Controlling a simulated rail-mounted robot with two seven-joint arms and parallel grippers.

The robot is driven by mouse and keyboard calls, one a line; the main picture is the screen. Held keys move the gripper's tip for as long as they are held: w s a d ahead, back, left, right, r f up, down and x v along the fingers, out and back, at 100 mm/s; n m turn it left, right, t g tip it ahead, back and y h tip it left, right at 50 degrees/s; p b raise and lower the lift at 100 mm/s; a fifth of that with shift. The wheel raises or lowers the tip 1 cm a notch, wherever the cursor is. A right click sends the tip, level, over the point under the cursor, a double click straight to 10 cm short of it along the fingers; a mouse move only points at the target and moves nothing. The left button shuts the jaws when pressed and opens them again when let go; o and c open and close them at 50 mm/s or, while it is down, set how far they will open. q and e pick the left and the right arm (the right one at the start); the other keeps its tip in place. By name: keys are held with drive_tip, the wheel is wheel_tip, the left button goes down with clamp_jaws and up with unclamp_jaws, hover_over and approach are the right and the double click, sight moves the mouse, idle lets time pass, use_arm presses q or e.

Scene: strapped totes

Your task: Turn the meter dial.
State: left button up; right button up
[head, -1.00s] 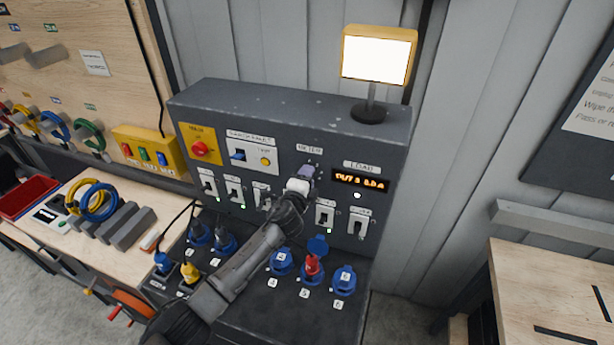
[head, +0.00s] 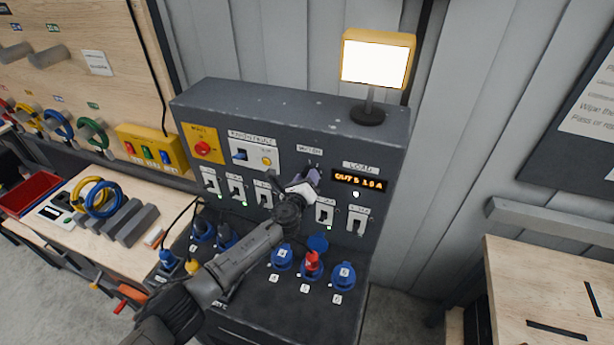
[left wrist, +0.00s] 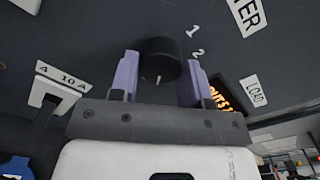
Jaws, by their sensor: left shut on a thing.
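The meter dial (left wrist: 160,62) is a round black knob with a light pointer mark, seen in the left wrist view. The numbers 1 and 2 are printed on the panel beside it. My left gripper (head: 311,176) is at the panel under the METER label (head: 310,150), with its purple fingers on either side of the dial, shut on it. In the head view the gripper hides most of the dial. The orange load display (head: 360,182) right of the dial seems to read OUT 5 1.0 A. My right gripper is not in view.
Breaker switches (head: 326,213) line the panel below the dial on both sides. A red knob (head: 203,148) sits upper left. Blue sockets (head: 343,275) and a red plug (head: 312,262) stand on the lower ledge. A lit lamp (head: 376,60) stands on top.

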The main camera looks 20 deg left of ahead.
use_arm(q)
drive_tip(key=m+p, duration=0.1)
drive_tip(key=m, duration=0.2)
drive_tip(key=shift+a, duration=0.1)
idle(0.4)
drive_tip(key=o, duration=0.9)
drive_tip(key=shift+s, duration=0.1)
